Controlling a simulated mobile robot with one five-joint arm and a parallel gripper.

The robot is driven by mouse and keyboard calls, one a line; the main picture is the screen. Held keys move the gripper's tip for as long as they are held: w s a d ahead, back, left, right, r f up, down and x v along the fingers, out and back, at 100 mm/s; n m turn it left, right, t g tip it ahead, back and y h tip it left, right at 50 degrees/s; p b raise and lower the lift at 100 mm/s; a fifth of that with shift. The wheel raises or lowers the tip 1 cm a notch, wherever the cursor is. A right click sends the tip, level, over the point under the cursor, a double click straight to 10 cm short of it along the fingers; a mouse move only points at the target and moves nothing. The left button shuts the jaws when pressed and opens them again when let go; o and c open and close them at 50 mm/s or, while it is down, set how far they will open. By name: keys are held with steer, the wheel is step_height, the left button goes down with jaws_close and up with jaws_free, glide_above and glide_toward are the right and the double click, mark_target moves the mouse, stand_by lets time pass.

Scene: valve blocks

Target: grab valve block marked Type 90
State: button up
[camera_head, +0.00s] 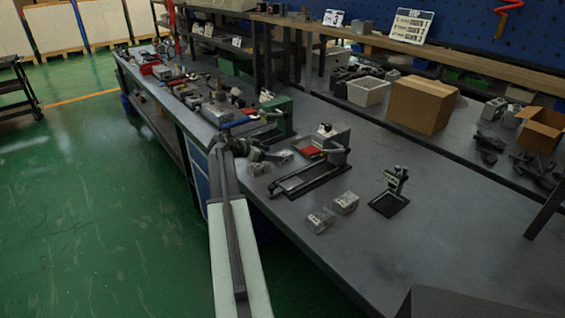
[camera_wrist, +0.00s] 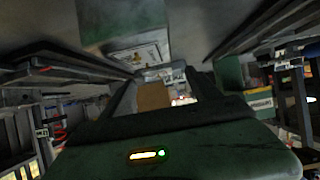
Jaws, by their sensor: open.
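Several small grey metal valve blocks lie on the long grey workbench (camera_head: 400,165) in the head view. Two sit side by side at the near edge: a front block (camera_head: 320,220) and one just behind it (camera_head: 346,202). Two more, a left block (camera_head: 258,168) and a right block (camera_head: 283,157), lie farther back near my arm's end. The markings are too small to read, so I cannot tell which is Type 90. My gripper (camera_head: 258,152) is open, over the bench edge close to the left block, with no block seen in it.
A black-framed fixture (camera_head: 312,178) stands between the block pairs. A small black stand (camera_head: 390,192) is at right. A green machine (camera_head: 277,115) is just beyond my gripper. A cardboard box (camera_head: 420,104) and white bin (camera_head: 367,91) stand behind. The bench's right front is clear.

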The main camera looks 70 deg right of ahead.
mark_target(281, 154)
steer(key=b+x, duration=0.2)
steer(key=x, duration=0.3)
steer(key=shift+s, duration=0.1)
steer(key=shift+r, duration=0.15)
jaws_close()
step_height(281, 154, up, 18)
steer(key=p, duration=1.8)
steer(key=shift+r, duration=0.2)
